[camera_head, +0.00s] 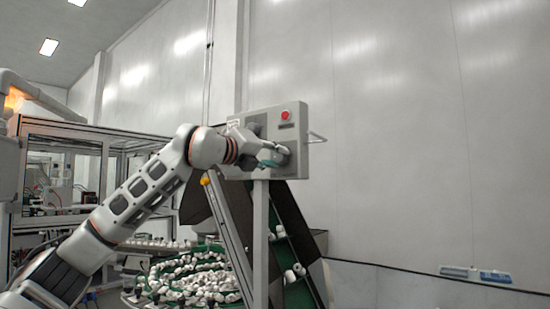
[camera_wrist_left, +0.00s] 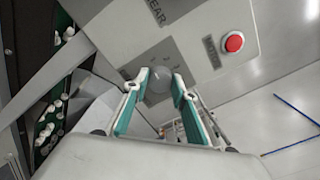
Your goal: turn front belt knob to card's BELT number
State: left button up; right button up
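A grey control panel (camera_head: 305,155) stands on a post in the head view. My left gripper (camera_head: 275,157) is at its front face. In the left wrist view the two teal-lined fingers of my gripper (camera_wrist_left: 156,92) are spread, one on each side of a round grey knob (camera_wrist_left: 158,80). I cannot tell whether the pads touch it. A dark plate lies behind the knob. A partly visible label on the panel (camera_wrist_left: 200,25) ends in "EAR". No BELT number is legible. My right gripper is not in view.
A red button (camera_head: 285,114) sits on the panel's upper part, and it also shows in the left wrist view (camera_wrist_left: 234,42). A green inclined belt (camera_head: 283,245) with white caps runs below. Open wall space is to the right.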

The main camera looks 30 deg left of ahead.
pick_arm(q)
jog(key=c, duration=0.4)
jog(key=shift+o, duration=0.2)
jog(key=m, duration=0.2)
jog(key=shift+m, duration=0.4)
jog(key=m, duration=0.2)
jog(key=shift+m, duration=0.3)
jog(key=m+p, duration=0.1)
jog(key=m, duration=0.3)
jog(key=shift+p, duration=0.4)
jog(key=m+p, duration=0.1)
jog(key=m, duration=0.4)
jog(key=shift+m+p, duration=0.3)
jog(key=shift+p, duration=0.05)
jog(key=shift+m, duration=0.5)
